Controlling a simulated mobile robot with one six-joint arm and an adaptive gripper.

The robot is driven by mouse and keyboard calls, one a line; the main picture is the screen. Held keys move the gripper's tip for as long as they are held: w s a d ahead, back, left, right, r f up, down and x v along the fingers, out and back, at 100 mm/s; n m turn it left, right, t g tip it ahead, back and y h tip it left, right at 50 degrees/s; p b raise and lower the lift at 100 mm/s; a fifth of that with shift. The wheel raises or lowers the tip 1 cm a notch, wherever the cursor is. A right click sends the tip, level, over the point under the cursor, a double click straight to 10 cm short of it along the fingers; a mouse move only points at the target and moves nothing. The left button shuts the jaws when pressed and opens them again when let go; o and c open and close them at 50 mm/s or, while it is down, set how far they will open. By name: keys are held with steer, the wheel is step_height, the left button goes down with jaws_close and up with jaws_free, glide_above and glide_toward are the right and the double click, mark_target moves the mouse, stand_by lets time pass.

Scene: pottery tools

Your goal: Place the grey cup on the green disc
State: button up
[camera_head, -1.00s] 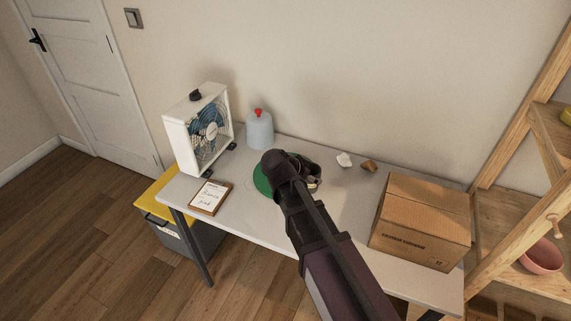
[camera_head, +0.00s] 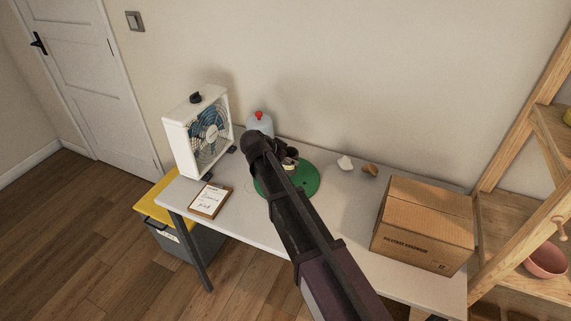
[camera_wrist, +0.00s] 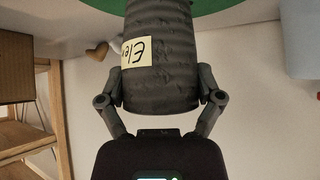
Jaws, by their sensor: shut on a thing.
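The grey cup (camera_wrist: 158,50) is dark, ridged and carries a pale yellow label with partly visible black writing. My gripper (camera_wrist: 160,88) is shut on its sides in the wrist view. In the head view my arm hides most of the cup and the gripper (camera_head: 286,156). The green disc (camera_head: 306,183) lies on the table, its left part covered by my arm. The disc's edge also shows beyond the cup in the wrist view (camera_wrist: 215,6). The gap between cup and disc cannot be told.
A blue-grey jug (camera_head: 262,124) with a red cap stands close behind my gripper. A white fan (camera_head: 182,140) and a clipboard (camera_head: 210,201) are at left. A cardboard box (camera_head: 423,225) is at right. Two small pieces, white (camera_head: 345,163) and brown (camera_head: 370,169), lie at the back.

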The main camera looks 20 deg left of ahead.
mark_target(286, 164)
steer(key=shift+w+a, duration=0.2)
steer(key=shift+w+a+f+b, duration=0.15)
steer(key=shift+f+b, duration=0.3)
steer(key=shift+w+a+f+b, duration=0.1)
steer(key=shift+a+f+b, duration=0.05)
steer(key=shift+f+b, duration=1.25)
steer(key=shift+f, duration=0.1)
steer(key=o, duration=1)
steer(key=shift+o, duration=0.2)
